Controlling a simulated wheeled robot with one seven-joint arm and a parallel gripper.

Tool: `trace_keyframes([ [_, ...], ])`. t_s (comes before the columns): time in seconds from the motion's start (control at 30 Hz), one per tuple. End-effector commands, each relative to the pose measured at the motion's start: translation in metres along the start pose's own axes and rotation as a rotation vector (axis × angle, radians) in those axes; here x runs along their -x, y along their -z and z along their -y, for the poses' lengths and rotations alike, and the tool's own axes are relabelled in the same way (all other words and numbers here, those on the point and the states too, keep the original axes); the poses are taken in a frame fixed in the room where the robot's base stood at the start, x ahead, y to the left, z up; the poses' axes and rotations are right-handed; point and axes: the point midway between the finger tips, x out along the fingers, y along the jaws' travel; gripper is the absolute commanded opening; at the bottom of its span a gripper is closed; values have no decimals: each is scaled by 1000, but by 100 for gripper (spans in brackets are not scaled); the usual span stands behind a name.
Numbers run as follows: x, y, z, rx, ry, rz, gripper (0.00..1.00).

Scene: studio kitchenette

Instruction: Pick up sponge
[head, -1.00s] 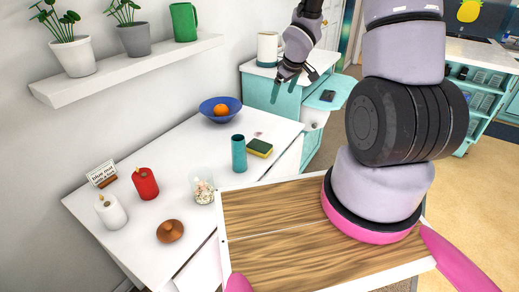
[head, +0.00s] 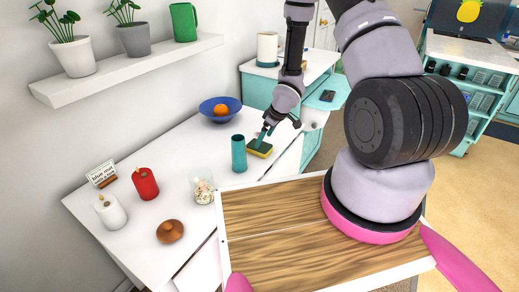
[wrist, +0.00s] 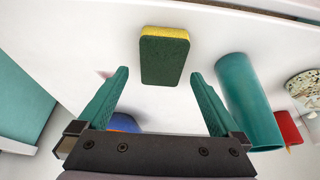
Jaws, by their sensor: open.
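The sponge (head: 262,150), yellow with a dark green scouring side, lies on the white table beside a teal cylinder. It also shows in the wrist view (wrist: 164,58), just beyond and between the fingertips. My gripper (head: 268,134) is over the sponge in the head view, fingers pointing down. In the wrist view my gripper (wrist: 158,82) is open, with its two teal fingers apart and nothing between them. In the head view a finger covers part of the sponge; I cannot tell whether it touches.
The teal cylinder (head: 239,153) stands close to the left of the sponge. A blue bowl (head: 220,109) with an orange (head: 221,109) sits behind. A glass jar (head: 202,187), red candle (head: 145,183), white candle (head: 110,211) and brown object (head: 170,231) stand farther left.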

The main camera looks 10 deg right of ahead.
Motion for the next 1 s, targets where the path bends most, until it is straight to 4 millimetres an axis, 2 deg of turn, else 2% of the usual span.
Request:
trace_keyframes([
  [0.2,-34,-1,4,2,2,3,100],
  [0.3,-44,-1,3,2,1,2,100],
  [1.0,-50,-2,3,-2,0,1,100],
])
